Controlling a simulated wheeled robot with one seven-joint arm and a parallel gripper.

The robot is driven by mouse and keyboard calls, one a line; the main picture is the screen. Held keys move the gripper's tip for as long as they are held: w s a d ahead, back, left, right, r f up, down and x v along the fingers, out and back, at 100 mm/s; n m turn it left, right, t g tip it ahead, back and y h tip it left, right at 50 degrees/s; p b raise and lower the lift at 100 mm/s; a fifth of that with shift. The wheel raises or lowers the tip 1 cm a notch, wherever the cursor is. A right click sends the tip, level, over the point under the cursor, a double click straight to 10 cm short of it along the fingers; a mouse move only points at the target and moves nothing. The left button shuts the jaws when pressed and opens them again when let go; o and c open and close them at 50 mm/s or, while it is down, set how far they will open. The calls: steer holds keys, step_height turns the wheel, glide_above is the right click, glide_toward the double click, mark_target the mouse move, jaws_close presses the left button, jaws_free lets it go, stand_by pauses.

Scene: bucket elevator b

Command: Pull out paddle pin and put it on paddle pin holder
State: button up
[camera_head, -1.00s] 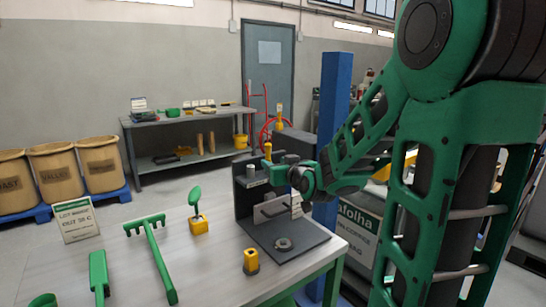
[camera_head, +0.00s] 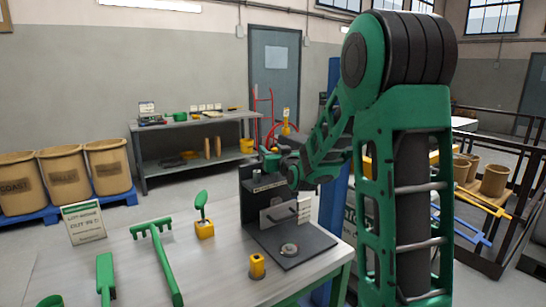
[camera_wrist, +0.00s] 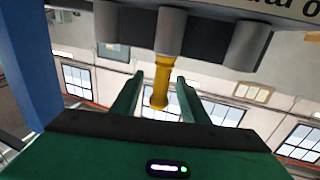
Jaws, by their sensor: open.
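The yellow paddle pin (camera_wrist: 161,80) shows in the wrist view, its upper end at the middle one of three grey cylinders. My gripper (camera_wrist: 156,82) is open, one green finger on each side of the pin. I cannot tell whether either finger touches it. In the head view my gripper (camera_head: 270,162) is at the top of a dark upright stand (camera_head: 250,200) on the table, and the pin is mostly hidden there. A small yellow cup with a dark top (camera_head: 257,266), perhaps the pin holder, stands on the table in front of the stand.
On the table (camera_head: 215,275) are a yellow block with a green paddle (camera_head: 204,225), a green rake-like tool (camera_head: 160,260), another green tool (camera_head: 105,275) and a sign (camera_head: 83,222). The stand's dark base plate (camera_head: 310,246) carries a round metal piece. A blue post (camera_head: 333,215) rises behind my arm.

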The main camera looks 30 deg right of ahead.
steer(key=shift+w+d, duration=0.1)
steer(key=shift+w, duration=0.45)
jaws_close()
steer(key=shift+r, duration=0.75)
steer(key=shift+r, duration=2.6)
steer(key=shift+r, duration=0.1)
steer(key=shift+r, duration=1.9)
